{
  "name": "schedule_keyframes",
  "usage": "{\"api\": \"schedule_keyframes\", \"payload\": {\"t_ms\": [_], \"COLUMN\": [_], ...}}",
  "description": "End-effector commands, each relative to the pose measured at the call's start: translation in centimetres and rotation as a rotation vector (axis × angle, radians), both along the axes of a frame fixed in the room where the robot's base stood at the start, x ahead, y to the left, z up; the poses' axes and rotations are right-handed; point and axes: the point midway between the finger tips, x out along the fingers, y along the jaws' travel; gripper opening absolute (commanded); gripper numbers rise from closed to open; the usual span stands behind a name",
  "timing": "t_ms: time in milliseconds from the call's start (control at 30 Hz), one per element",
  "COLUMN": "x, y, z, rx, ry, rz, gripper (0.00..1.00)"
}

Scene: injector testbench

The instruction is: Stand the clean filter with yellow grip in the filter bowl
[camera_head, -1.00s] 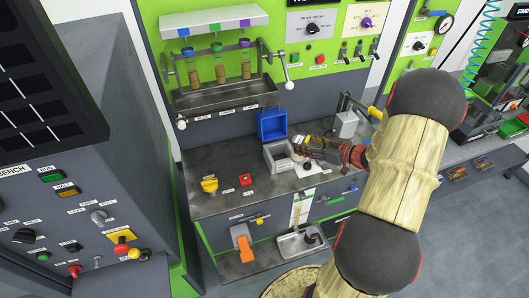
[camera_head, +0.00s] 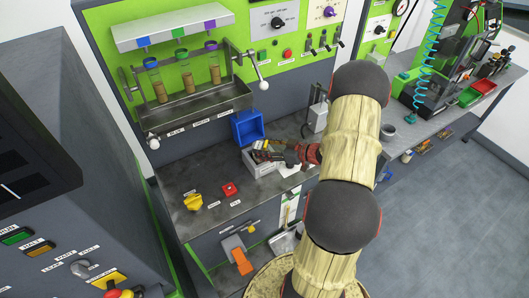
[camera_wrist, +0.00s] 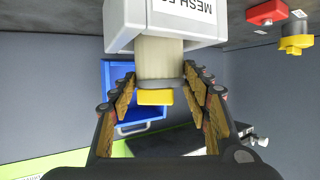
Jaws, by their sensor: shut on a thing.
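The filter has a yellow grip (camera_wrist: 155,97), a grey collar and a pale cylinder (camera_wrist: 160,57). In the wrist view my gripper (camera_wrist: 168,98) has its fingers on both sides of the grip end and is shut on the filter. The cylinder's far end meets a light grey box (camera_wrist: 122,25) labelled MESH; I cannot tell how deep it reaches inside. In the head view my gripper (camera_head: 262,154) is at the top of this grey box (camera_head: 263,168) on the bench. A round grey cup (camera_head: 388,131) on the right bench may be the filter bowl; its inside is unclear.
A blue bin (camera_head: 249,127) stands behind the box. A red button (camera_head: 230,189) and a yellow knob (camera_head: 193,202) are at the left front. A tray with several glass tubes (camera_head: 200,108) is at the back. A grey post device (camera_head: 317,117) stands behind my arm.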

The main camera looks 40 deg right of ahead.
Motion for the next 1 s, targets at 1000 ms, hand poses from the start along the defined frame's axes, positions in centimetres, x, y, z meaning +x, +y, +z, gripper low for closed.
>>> {"api": "schedule_keyframes", "payload": {"t_ms": [1000], "x": [0.0], "y": [0.0], "z": [-1.8], "rx": [0.0], "ry": [0.0], "rz": [0.0], "gripper": [0.55]}}
